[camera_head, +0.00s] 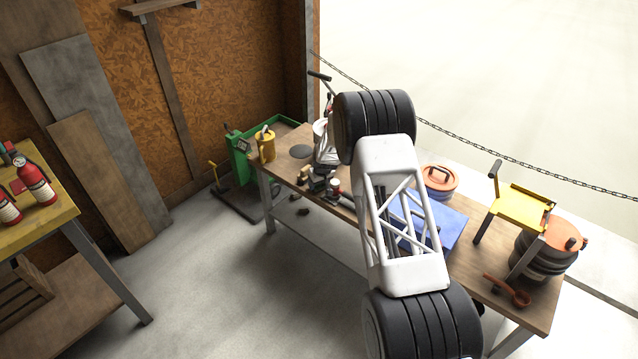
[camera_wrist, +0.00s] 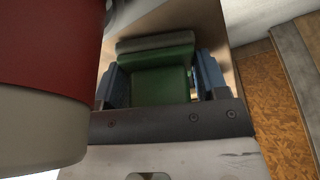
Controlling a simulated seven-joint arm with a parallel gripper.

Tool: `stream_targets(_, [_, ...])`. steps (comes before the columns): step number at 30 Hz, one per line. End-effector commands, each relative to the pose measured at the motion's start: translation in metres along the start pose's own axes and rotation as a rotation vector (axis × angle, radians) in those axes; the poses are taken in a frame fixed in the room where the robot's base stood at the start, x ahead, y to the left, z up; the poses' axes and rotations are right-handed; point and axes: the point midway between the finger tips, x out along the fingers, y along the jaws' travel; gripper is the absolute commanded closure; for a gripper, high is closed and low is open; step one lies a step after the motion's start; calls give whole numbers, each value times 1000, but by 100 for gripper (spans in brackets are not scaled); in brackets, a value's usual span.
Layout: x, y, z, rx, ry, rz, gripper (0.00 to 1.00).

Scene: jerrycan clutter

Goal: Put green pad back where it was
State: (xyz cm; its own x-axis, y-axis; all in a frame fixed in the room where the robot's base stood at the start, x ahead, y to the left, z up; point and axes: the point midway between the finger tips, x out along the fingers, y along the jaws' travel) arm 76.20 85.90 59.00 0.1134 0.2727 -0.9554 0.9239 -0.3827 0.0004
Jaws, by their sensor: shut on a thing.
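The green pad (camera_wrist: 160,86) shows in the wrist view as a dark green block between the two blue fingers of my gripper (camera_wrist: 161,78). My gripper is shut on it, with one finger at each side. A grey-green strip lies along the pad's far edge, and its underside is hidden. In the head view, my white and black arm reaches over the wooden workbench (camera_head: 515,296). The pad cannot be made out there, and my fingers are hard to tell among the small things near the bench's middle.
A large red and cream cylinder (camera_wrist: 45,70) fills the wrist view's left side, close by.

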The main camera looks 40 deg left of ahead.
Motion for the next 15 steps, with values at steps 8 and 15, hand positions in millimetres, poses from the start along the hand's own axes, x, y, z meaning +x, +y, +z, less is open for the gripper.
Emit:
stream_targets(8, [0, 0, 0, 0, 0, 0, 65])
stream_targets(15, [2, 0, 1, 0, 0, 0, 12])
